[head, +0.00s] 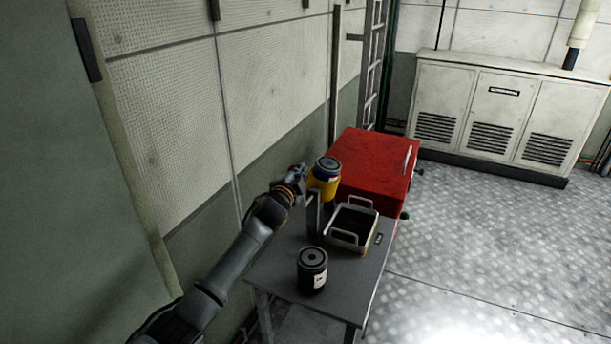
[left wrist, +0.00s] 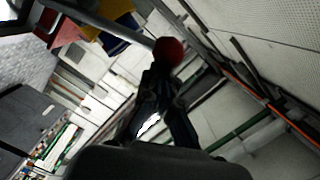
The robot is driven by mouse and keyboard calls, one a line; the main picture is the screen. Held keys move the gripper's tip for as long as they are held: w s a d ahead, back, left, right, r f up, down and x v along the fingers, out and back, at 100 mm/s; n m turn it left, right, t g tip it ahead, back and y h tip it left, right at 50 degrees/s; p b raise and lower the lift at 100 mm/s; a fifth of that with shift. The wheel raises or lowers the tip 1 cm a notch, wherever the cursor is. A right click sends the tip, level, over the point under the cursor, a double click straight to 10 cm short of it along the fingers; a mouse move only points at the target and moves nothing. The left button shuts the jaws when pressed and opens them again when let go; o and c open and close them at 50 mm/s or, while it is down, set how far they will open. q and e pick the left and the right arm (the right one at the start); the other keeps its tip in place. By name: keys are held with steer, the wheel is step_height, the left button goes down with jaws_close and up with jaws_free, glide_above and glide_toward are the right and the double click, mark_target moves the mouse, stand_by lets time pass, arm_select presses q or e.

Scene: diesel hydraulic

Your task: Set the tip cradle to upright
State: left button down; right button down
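The tip cradle (head: 322,186) is yellow and stands on the grey table, holding a dark can with a grey top (head: 327,164). It looks slightly tilted; the exact angle is hard to tell. My left gripper (head: 298,171) is at its left side. In the left wrist view, a grey lever bar (left wrist: 125,28) ends in a red ball knob (left wrist: 168,52), with yellow and blue parts of the cradle (left wrist: 108,22) behind it. My left gripper's fingers (left wrist: 161,72) come together at the knob and appear closed on it. My right gripper is not in view.
A black can (head: 312,271) stands at the table's (head: 279,269) front. An open bin with handles (head: 353,226) is right of the cradle. A red cabinet (head: 372,162) stands behind. The wall is close on the left; the floor to the right (head: 500,260) is clear.

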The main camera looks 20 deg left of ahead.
mark_target(291, 167)
arm_select(q)
steer(key=shift+w+a+f+n, duration=0.1)
steer(key=shift+a+n, duration=0.5)
steer(key=shift+a, duration=0.2)
steer(key=shift+w+a+f, duration=0.15)
steer(key=shift+a+f, duration=0.15)
steer(key=shift+a, duration=0.3)
